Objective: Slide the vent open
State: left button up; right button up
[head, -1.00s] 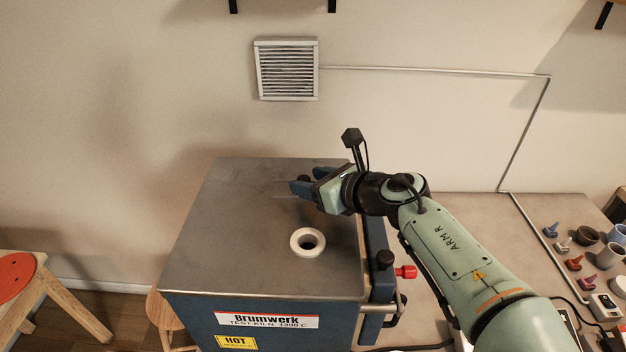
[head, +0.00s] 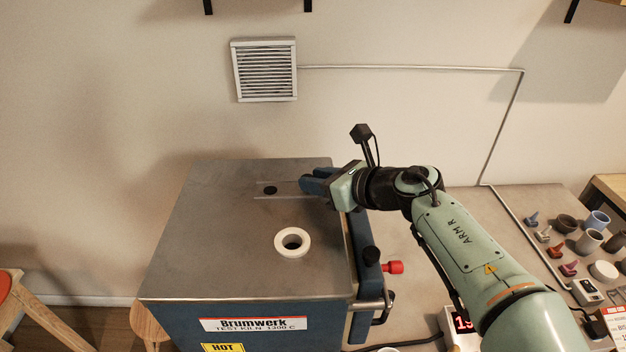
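The kiln (head: 225,270) has a flat grey metal top. Near its back are two thin parallel rails (head: 285,197) of the vent slide, with a round dark spot (head: 270,190), seemingly the vent hole, at their left. My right gripper (head: 308,182) is at the right end of these rails, low over the top, its blue fingers pointing left. The fingers overlap in this view. I cannot tell whether they hold the slide or its knob, which is hidden. My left gripper is out of view.
A white ring with a dark hole (head: 293,255) lies on the kiln top in front of the rails. Small pots and tools stand on the bench (head: 450,210) at right.

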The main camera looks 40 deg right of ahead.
jog(key=shift+o, duration=1.4)
jog(key=shift+s+d, duration=0.15)
jog(key=shift+d, duration=0.1)
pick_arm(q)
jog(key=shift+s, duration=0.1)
pick_arm(e)
jog(key=shift+a, duration=0.1)
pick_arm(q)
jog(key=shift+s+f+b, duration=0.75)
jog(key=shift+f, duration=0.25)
pick_arm(e)
jog(key=v, duration=1.3)
jog(key=shift+s, duration=0.2)
